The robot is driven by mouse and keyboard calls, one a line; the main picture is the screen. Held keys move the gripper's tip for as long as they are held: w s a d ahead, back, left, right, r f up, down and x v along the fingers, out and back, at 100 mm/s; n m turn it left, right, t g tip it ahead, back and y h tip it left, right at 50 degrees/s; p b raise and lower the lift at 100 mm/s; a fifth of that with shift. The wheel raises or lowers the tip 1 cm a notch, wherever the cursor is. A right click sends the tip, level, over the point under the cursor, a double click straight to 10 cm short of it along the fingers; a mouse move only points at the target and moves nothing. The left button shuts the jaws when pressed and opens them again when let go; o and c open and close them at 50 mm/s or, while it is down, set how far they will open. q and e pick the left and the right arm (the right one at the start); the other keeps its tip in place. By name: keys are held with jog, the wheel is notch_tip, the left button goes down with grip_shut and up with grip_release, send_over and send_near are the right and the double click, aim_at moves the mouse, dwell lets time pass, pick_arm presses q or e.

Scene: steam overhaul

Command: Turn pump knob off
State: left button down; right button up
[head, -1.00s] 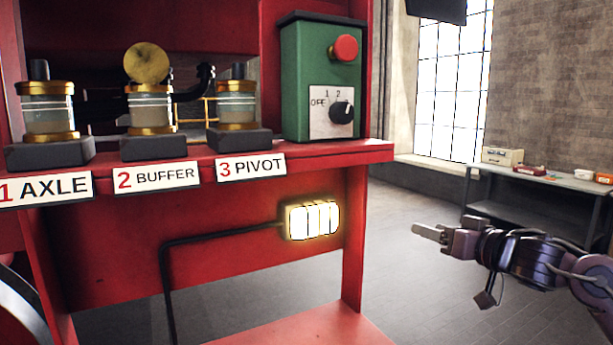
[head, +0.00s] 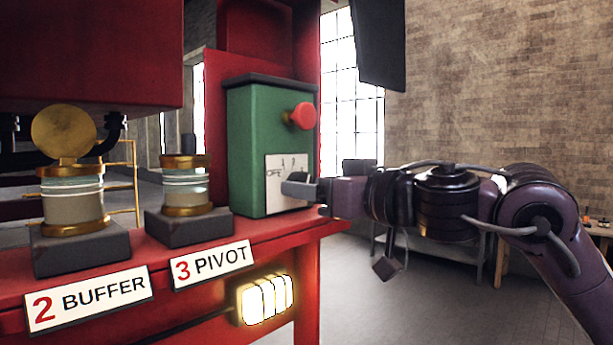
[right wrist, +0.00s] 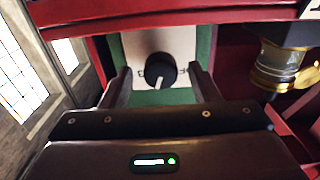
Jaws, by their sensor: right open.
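The green pump box (head: 250,140) stands on the red shelf, with a white dial plate (head: 285,168) and a red button (head: 301,116) on its front. In the head view my right gripper (head: 298,188) is in front of the plate and hides the knob. In the right wrist view the black knob (right wrist: 160,70) shows between the two spread fingers of my right gripper (right wrist: 160,84). The fingers are apart from the knob on both sides. A short white mark shows on the knob; the setting it points at is not readable. My left gripper is out of view.
Two glass-and-brass cups, the buffer cup (head: 72,200) and the pivot cup (head: 186,186), stand left of the box. A lit lamp (head: 265,299) is below the red shelf (head: 210,250). A dark panel (head: 382,45) hangs above.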

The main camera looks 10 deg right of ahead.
jog(key=shift+w+a+r, duration=0.1)
jog(key=shift+w+a, duration=0.3)
jog(key=shift+w, duration=0.15)
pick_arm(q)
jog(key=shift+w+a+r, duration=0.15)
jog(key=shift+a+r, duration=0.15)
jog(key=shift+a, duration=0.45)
pick_arm(e)
jog(key=c, duration=1)
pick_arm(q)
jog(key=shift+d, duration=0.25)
